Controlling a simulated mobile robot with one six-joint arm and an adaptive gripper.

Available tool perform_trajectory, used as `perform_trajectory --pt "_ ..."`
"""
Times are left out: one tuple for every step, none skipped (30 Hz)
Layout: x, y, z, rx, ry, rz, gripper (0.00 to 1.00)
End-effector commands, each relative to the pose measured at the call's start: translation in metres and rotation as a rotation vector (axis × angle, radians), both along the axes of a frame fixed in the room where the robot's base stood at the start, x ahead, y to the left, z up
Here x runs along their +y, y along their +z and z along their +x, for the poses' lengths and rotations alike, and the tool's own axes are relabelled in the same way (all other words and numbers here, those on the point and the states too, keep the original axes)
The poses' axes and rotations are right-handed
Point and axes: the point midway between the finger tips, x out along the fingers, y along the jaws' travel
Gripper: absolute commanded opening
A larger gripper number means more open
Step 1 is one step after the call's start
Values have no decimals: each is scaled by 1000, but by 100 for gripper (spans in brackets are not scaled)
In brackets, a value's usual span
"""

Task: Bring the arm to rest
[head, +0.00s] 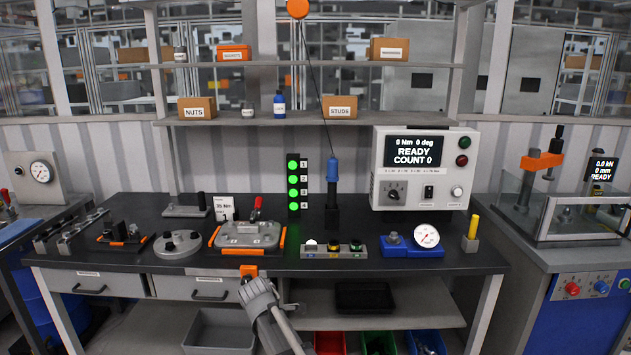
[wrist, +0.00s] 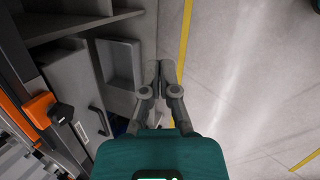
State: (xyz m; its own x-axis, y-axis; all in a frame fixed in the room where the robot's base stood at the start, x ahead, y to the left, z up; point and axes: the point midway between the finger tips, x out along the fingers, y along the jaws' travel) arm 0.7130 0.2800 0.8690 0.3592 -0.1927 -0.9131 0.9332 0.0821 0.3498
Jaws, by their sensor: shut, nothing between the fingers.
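My gripper (wrist: 161,78) shows in the wrist view with its two grey fingers together and nothing between them. It is in front of the bench, over the grey floor, apart from anything it could touch. In the head view a grey link of my arm (head: 268,312) rises from the bottom edge in front of the drawers; I cannot make out the fingers there.
The workbench (head: 330,262) carries a clamped housing (head: 248,234), a button block (head: 333,250) and a dial gauge (head: 426,236). An orange part (wrist: 40,110) sits near the bench edge in the wrist view. Open floor (wrist: 250,80) with yellow lines lies right.

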Motion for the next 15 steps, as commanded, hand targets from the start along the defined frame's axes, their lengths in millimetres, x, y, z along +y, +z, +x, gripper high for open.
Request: perform_trajectory --pt "-24 5 -9 7 -77 27 0" --pt "-35 6 -12 12 -125 45 0" --pt "-49 7 -17 17 -187 68 0" --pt "-59 8 -20 21 -234 85 0" --pt "-70 9 -24 25 -282 102 0" --pt "-84 11 -30 30 -346 123 0" --pt "-94 12 -34 34 -394 139 0" --pt "-103 13 -39 38 -441 155 0" --pt "-116 15 -45 43 -505 176 0" --pt "-125 16 -50 48 -553 191 0" --pt "-135 17 -55 51 -601 206 0" --pt "-147 19 -61 55 -664 226 0" --pt "-156 20 -67 59 -713 241 0" --pt "-164 21 -72 63 -761 254 0" --pt "-175 23 -80 68 -825 272 0"
